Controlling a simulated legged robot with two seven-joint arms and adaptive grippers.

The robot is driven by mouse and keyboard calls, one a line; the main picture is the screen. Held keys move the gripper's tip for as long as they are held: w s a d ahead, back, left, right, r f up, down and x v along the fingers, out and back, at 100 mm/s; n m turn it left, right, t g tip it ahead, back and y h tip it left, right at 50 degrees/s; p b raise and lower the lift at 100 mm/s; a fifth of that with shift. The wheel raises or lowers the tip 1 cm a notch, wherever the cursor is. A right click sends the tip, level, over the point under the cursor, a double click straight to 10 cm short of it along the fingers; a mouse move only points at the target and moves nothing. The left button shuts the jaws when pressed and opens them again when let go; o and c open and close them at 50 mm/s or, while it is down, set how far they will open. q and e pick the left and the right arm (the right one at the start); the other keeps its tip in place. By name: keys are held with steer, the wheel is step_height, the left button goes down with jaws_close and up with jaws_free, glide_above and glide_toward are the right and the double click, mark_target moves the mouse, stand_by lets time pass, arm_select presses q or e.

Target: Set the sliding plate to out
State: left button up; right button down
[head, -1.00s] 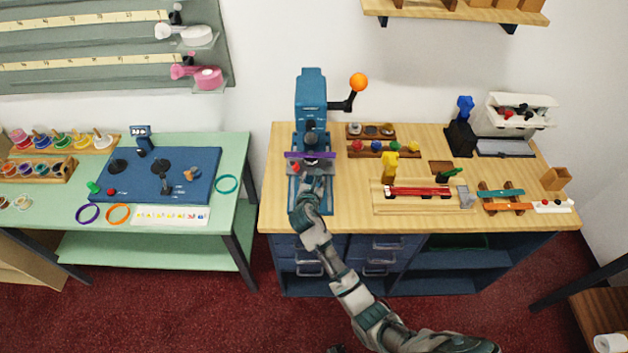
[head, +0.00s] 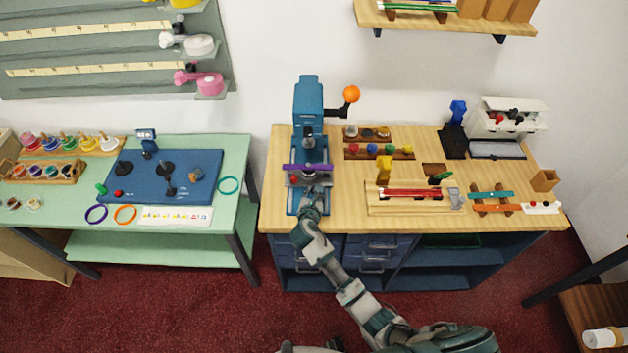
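The blue press (head: 308,98) stands at the left end of the wooden counter, with an orange-knobbed lever (head: 351,94) raised at its right. Its sliding plate carries a grey round seat (head: 309,179), with a purple bar (head: 300,167) lying across it. The plate sits forward of the press column, over the blue base (head: 293,200). My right gripper (head: 314,192) is at the front of the plate, in line with it. Its fingers are too small and partly hidden to tell whether they are closed on a handle. My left gripper does not show clearly.
Small trays with coloured knobs (head: 380,151) and a red-railed wooden fixture (head: 415,193) lie right of the press. A green table (head: 238,150) with a blue board stands to the left, across a narrow gap. The counter's front strip is clear.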

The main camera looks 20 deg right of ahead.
steer(key=s+p, duration=0.1)
steer(key=s, duration=0.1)
steer(key=s+a+p, duration=0.1)
steer(key=s+p, duration=0.1)
steer(key=s, duration=0.1)
steer(key=s+a+p, duration=0.1)
steer(key=s+p, duration=0.1)
steer(key=shift+s+r, duration=0.2)
steer(key=shift+r, duration=0.05)
steer(key=shift+a+f, duration=0.1)
steer(key=shift+f, duration=0.15)
steer(key=c, duration=0.9)
jaws_free()
steer(key=shift+s, duration=0.1)
steer(key=shift+c, duration=0.2)
